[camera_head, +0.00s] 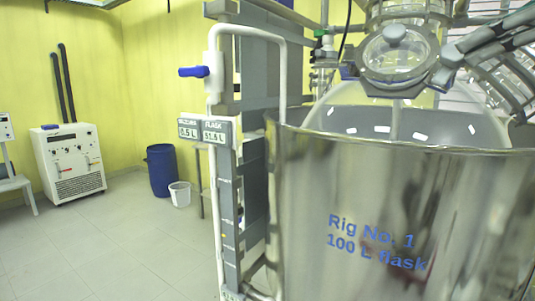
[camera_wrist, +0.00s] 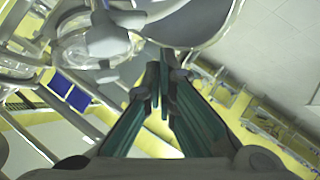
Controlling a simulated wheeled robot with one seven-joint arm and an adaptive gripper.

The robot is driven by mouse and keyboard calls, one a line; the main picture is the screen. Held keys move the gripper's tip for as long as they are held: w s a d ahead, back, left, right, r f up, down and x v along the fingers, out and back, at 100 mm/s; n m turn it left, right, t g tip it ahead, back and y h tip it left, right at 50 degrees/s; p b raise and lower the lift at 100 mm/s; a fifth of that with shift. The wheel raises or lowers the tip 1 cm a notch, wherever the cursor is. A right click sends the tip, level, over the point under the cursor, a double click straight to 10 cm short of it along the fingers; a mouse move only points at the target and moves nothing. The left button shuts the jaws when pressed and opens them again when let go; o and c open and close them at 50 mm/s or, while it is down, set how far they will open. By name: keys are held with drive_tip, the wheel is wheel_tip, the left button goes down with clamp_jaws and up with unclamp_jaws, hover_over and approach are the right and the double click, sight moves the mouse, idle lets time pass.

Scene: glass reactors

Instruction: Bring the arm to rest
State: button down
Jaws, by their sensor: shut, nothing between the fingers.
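My gripper (camera_wrist: 161,78) shows in the wrist view, with its two dark fingers with green sides closing together towards the top. It is shut, and I see nothing held between the tips. In the wrist view, glass parts of the rig (camera_wrist: 105,42) lie beyond and left of the fingertips. In the head view, the large shiny vessel (camera_head: 400,215) marked "Rig No. 1, 100 L flask" fills the right side. A glass flange (camera_head: 396,52) stands above its rim. I cannot tell for sure whether the grey jointed parts at the top right are my arm.
A white cabinet unit (camera_head: 70,165), a blue barrel (camera_head: 161,170) and a white bucket (camera_head: 180,194) stand farther left. The tiled floor (camera_head: 120,245) is clear there.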

drive_tip(key=s+a+f+m+g+h+p, duration=0.1)
drive_tip(key=s+a+f+m, duration=0.3)
drive_tip(key=f, duration=0.5)
drive_tip(key=s+a+f+m+g+h+p, duration=0.2)
drive_tip(key=s+a+f+m+g+p, duration=0.1)
drive_tip(key=f, duration=0.7)
drive_tip(key=s+a+f+m+g+h+p, duration=0.2)
drive_tip(key=s+a+f+m, duration=0.4)
drive_tip(key=s+f, duration=0.3)
drive_tip(key=shift+a+f+g, duration=0.15)
drive_tip(key=shift+f+g, duration=0.05)
drive_tip(key=shift+g, duration=0.3)
drive_tip(key=shift+s, duration=0.1)
